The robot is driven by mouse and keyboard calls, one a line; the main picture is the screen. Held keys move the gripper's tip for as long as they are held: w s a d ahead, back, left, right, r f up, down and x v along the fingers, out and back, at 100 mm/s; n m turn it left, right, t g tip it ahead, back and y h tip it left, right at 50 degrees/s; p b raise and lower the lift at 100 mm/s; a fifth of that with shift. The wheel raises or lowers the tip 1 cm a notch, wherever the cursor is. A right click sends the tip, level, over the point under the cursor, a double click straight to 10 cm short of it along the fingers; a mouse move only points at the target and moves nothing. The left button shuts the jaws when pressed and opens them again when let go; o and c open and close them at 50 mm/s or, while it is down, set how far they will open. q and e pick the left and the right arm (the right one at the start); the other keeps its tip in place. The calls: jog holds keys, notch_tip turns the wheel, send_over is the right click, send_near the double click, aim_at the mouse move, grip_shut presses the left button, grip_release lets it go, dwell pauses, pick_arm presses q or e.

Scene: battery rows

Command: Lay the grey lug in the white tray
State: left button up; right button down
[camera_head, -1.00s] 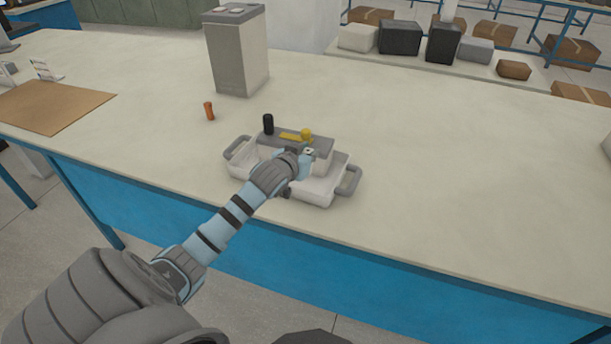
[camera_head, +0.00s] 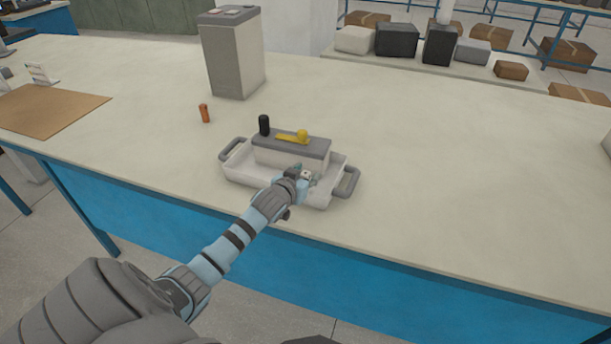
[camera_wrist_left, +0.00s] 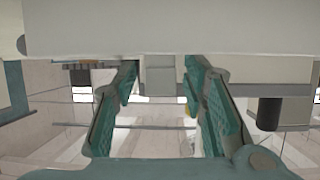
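The white tray (camera_head: 232,172) with grey end handles stands near the bench's front edge. A white box with a grey lid (camera_head: 318,147) sits in it, with a black post (camera_head: 264,124) and a yellow piece (camera_head: 292,138) on top. My left gripper (camera_head: 306,176) is at the box's near side, over the tray's front part. In the left wrist view the fingers (camera_wrist_left: 162,80) are spread, with a small grey block (camera_wrist_left: 160,76), perhaps the grey lug, between them and gaps on both sides. I cannot tell the lug apart in the head view. My right gripper is out of view.
An orange cylinder (camera_head: 204,113) stands behind the tray to the left. A tall grey-white container (camera_head: 232,55) stands farther back. A brown board (camera_head: 45,110) lies at the left. The bench (camera_head: 460,165) right of the tray is clear.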

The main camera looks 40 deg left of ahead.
pick_arm(q)
jog(key=shift+s+r, duration=0.2)
jog(key=p+v, duration=0.3)
jog(key=v, duration=0.8)
jog(key=shift+s, duration=0.3)
jog(key=shift+d, duration=0.15)
